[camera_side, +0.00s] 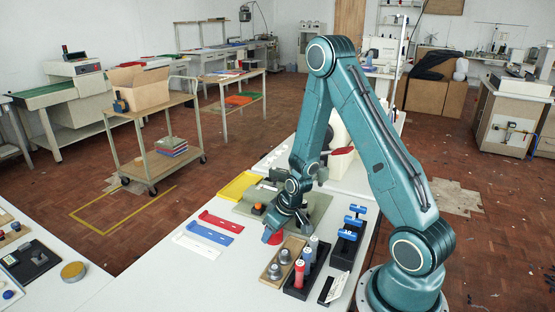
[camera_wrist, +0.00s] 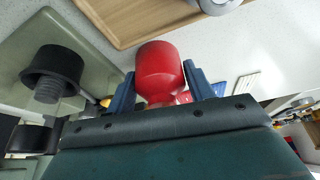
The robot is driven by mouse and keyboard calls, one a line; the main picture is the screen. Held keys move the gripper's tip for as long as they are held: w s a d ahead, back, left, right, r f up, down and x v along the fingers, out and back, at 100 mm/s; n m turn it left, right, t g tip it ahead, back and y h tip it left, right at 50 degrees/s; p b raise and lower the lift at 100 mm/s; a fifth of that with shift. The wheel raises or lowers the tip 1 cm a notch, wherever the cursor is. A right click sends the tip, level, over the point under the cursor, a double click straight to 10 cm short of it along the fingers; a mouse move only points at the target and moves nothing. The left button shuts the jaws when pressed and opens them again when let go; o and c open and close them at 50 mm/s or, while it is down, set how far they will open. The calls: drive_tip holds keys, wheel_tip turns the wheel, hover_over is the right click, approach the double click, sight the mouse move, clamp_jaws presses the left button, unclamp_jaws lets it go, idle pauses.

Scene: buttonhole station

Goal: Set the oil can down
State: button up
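The red oil can (camera_wrist: 160,70) sits between the two blue fingers of my gripper (camera_wrist: 160,92) in the wrist view. The fingers lie close against both its sides, and its narrower end points toward the palm. In the side view my gripper (camera_side: 278,226) is low over the white table, with the red can (camera_side: 270,237) below it, partly hidden by the gripper. I cannot tell whether the can touches the table.
A wooden tray (camera_side: 268,277) with grey pieces and a black rack (camera_side: 297,292) with bottles stand close in front. A grey-green plate (camera_side: 315,207) lies behind. Red, blue (camera_side: 212,233) and white strips lie to the left. Blue clamps (camera_side: 348,235) stand at right.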

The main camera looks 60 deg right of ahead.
drive_tip(key=shift+o, duration=1.3)
drive_tip(key=shift+r, duration=0.1)
drive_tip(key=v, duration=1.2)
drive_tip(key=s+a+r+n, duration=0.1)
drive_tip(key=s+a+r, duration=0.3)
drive_tip(key=a+r, duration=0.6)
drive_tip(key=s+a+r+t, duration=0.1)
drive_tip(key=s+a+r, duration=0.3)
drive_tip(key=s+r, duration=0.5)
drive_tip(key=shift+s+n+y, duration=0.3)
drive_tip(key=shift+s+n, duration=0.05)
drive_tip(key=shift+n, duration=0.05)
